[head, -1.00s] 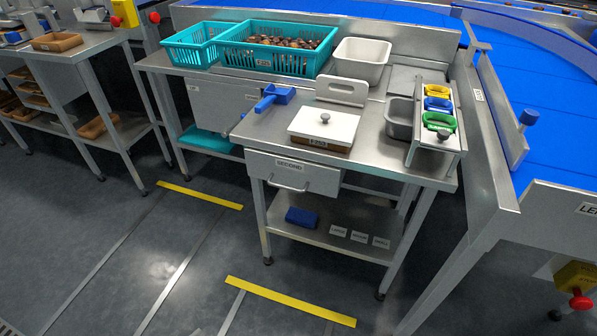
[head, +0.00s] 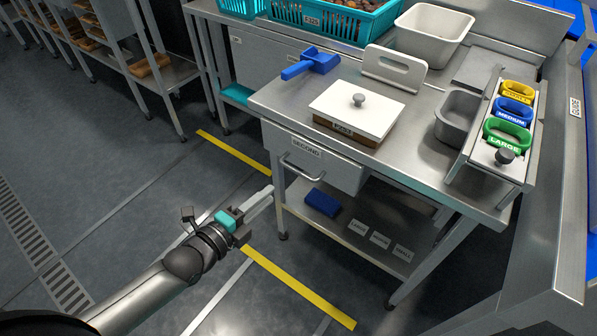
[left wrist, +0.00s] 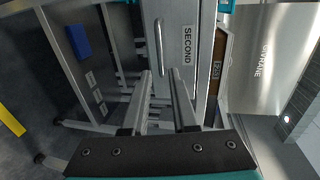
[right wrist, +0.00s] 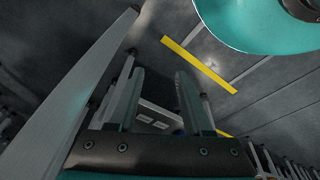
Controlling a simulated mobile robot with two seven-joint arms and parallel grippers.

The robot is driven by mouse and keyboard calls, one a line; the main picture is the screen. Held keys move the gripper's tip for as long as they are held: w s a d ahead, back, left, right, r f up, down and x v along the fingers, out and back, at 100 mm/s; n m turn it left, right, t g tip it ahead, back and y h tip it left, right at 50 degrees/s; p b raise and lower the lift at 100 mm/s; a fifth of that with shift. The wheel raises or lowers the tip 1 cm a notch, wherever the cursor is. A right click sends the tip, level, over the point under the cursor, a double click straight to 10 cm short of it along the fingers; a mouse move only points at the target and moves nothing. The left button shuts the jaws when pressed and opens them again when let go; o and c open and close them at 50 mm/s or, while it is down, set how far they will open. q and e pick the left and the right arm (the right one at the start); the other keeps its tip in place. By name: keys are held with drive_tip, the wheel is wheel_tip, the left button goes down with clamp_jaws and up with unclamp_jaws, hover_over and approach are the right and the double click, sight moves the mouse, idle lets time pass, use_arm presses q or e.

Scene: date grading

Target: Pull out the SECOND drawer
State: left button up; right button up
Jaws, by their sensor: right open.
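The drawer labelled SECOND (head: 335,173) sits under the steel table's top, and its front looks closed. Its bar handle (head: 302,172) is on the front. In the left wrist view the drawer front (left wrist: 187,72) and its upright-looking handle (left wrist: 158,45) are ahead of the fingertips. My left gripper (head: 270,191) is open and empty, in front of and below the handle, apart from it. In the left wrist view its fingers (left wrist: 160,75) point toward the handle. My right gripper (right wrist: 159,76) is open and empty in the right wrist view. It is out of the head view.
On the steel table (head: 270,101) are a white-lidded box (head: 340,101), a blue scoop (head: 312,63), a grey tub (head: 461,118) and a rack of coloured rings (head: 509,115). A lower shelf (head: 340,232) holds a blue block (head: 322,202). Floor in front is open, with yellow strips (head: 300,288).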

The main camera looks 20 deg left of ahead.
sight(297, 170)
use_arm(q)
drive_tip(key=shift+b+x, duration=2.7)
drive_tip(key=shift+x, duration=3.6)
use_arm(e)
drive_tip(key=w+r+t, duration=0.2)
drive_tip(key=w+r, duration=0.1)
drive_tip(key=r, duration=0.8)
drive_tip(key=shift+w+a+r, duration=0.2)
drive_tip(key=shift+w, duration=0.15)
use_arm(q)
clamp_jaws()
